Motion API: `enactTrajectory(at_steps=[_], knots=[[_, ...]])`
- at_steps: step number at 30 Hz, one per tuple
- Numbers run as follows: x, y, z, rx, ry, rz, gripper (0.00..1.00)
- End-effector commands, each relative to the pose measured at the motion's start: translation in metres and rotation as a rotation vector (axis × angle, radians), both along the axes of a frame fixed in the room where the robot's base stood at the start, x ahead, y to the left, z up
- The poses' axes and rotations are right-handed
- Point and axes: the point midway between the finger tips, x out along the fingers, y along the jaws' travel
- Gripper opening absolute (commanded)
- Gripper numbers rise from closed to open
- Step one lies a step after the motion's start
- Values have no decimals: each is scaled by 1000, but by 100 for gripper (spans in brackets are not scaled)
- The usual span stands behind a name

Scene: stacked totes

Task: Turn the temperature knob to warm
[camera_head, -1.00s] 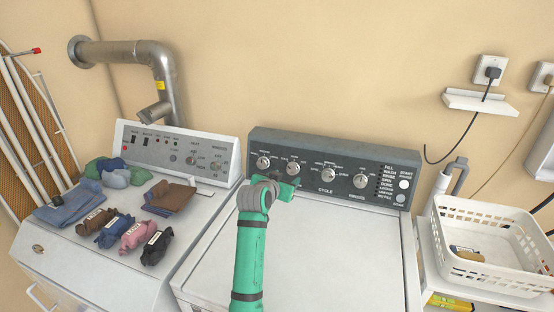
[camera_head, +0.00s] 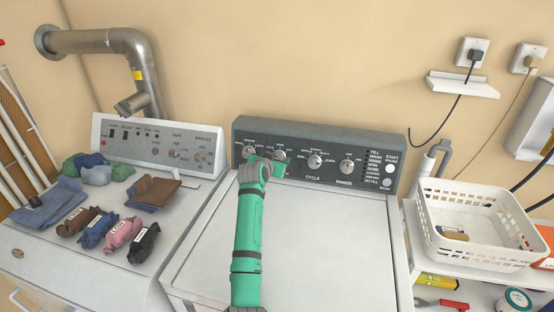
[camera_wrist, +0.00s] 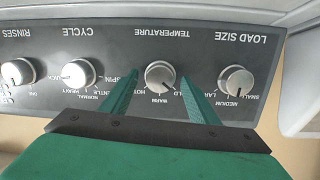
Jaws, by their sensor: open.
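The temperature knob (camera_wrist: 159,75) is a round silver dial on the dark panel, seen upside down in the wrist view. Its label TEMPERATURE is above it, and the hot, warm and cold marks are below it in that view. My gripper (camera_wrist: 160,80) is open, with one green finger on each side of this knob. I cannot tell whether the fingers touch it, nor where its pointer stands. In the head view the knob (camera_head: 279,155) is second from the left on the panel, and my green gripper (camera_head: 277,168) is right in front of it, partly covering it.
The load size knob (camera_wrist: 236,80) and cycle knob (camera_wrist: 78,74) flank the temperature knob. Wrapped bundles and folded cloths lie on the left machine (camera_head: 80,265). A white basket (camera_head: 480,245) stands at the right.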

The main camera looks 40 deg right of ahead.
Motion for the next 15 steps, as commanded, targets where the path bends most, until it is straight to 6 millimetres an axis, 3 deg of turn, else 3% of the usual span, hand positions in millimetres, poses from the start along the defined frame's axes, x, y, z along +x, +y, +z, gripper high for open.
enactTrajectory(at_steps=[11,15], knots=[[2,-3,-1,0,0,-1,55],[2,-3,-1,0,0,-1,22]])
